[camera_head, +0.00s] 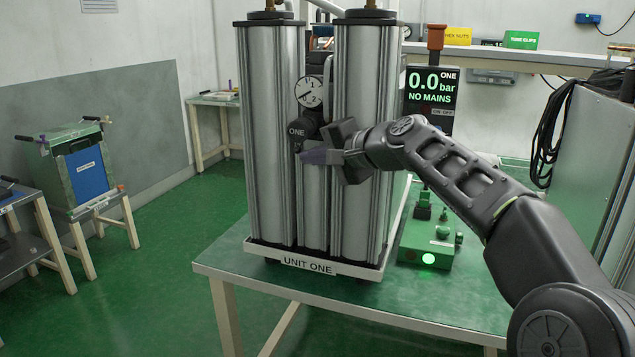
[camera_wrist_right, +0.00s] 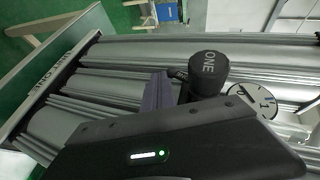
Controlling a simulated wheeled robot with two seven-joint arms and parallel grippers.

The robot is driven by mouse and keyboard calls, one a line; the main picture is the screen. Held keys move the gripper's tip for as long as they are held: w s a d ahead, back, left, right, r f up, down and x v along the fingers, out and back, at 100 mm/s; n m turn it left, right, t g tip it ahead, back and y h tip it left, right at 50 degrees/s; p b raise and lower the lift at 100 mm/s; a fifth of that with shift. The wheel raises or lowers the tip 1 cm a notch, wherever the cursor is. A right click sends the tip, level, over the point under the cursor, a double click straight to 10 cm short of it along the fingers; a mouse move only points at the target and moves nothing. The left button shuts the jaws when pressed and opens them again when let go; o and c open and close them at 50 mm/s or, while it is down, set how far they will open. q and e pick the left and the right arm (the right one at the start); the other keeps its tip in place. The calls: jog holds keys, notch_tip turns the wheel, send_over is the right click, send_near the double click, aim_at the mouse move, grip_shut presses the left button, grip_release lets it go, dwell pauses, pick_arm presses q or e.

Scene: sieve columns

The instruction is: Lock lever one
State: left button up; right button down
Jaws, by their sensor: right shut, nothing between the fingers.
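A black knob marked ONE (camera_head: 301,130) sits between two tall silver columns of the unit (camera_head: 268,140), just below a round dial gauge (camera_head: 311,92). I take this knob to be lever one. My right gripper (camera_head: 312,156) is shut and empty, its fingertips just below the knob in the head view. In the right wrist view, the knob (camera_wrist_right: 209,68) is beside my purple-grey fingertips (camera_wrist_right: 158,90), and the gauge (camera_wrist_right: 255,98) is to the right. I cannot tell whether the fingers touch the knob. My left gripper is not in view.
The unit stands on a green table (camera_head: 225,270) with a white UNIT ONE base (camera_head: 308,266). A display (camera_head: 431,95) reads 0.0 bar, NO MAINS. A green box with a lit button (camera_head: 429,258) stands right of the unit. The table's front left is clear.

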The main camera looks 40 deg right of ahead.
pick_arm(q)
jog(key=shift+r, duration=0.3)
pick_arm(e)
jog(key=shift+r, duration=0.2)
pick_arm(q)
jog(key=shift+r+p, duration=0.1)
jog(key=shift+p, duration=0.2)
pick_arm(e)
jog(key=shift+r, duration=0.1)
pick_arm(q)
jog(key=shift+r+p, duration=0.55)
jog(key=shift+p, duration=0.05)
pick_arm(e)
jog(key=shift+r, duration=0.65)
jog(key=shift+f, duration=0.1)
